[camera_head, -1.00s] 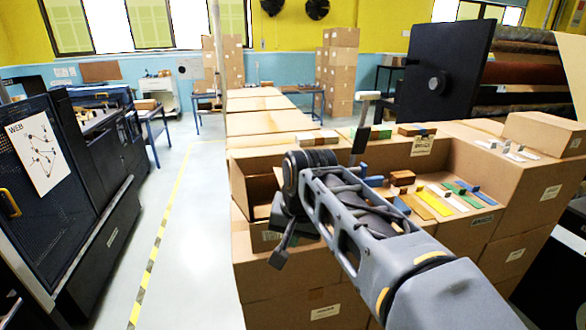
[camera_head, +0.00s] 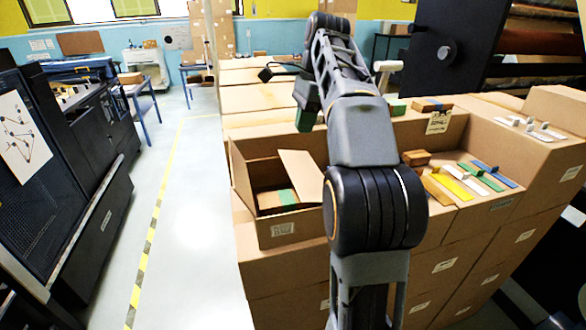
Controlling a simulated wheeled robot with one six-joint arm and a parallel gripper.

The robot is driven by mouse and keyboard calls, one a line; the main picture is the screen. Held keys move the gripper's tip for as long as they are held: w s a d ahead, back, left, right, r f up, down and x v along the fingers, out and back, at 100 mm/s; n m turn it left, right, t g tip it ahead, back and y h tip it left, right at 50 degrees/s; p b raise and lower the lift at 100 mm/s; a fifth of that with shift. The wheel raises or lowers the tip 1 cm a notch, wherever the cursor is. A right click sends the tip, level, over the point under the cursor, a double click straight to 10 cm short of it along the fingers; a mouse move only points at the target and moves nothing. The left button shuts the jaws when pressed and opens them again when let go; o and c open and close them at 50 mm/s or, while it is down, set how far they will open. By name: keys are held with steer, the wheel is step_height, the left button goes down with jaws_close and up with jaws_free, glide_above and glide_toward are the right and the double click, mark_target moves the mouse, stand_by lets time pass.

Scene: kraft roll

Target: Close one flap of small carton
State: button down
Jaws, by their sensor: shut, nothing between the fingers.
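The small carton (camera_head: 283,232) stands open at the left front of the stacked boxes. A flap (camera_head: 302,176) at its right side stands up at a tilt, and its right edge is close to my arm. Inside lie brown packets with a green band (camera_head: 287,196). My gripper (camera_head: 307,122) hangs from the wrist above and behind the carton, apart from it. It looks shut and empty, but its fingertips are small and dark. My upper arm and elbow hide what lies just right of the carton.
Coloured strips (camera_head: 452,186) and a brown block (camera_head: 417,158) lie on the boxes right of my elbow. A white T-shaped piece (camera_head: 388,66) stands behind. White pieces (camera_head: 530,125) lie on the right box. The floor aisle (camera_head: 190,200) at left is clear.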

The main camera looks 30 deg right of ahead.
mark_target(291, 172)
steer(key=b+x, duration=0.1)
steer(key=x, duration=0.9)
steer(key=shift+f, duration=0.3)
steer(key=shift+a+f+h, duration=0.25)
steer(key=shift+f+h, duration=0.1)
steer(key=shift+h, duration=0.25)
steer(key=shift+a+f, duration=0.2)
steer(key=shift+f, duration=0.4)
steer(key=shift+r+p, duration=1.3)
steer(key=shift+r, duration=0.05)
step_height(291, 172, up, 13)
steer(key=p, duration=0.3)
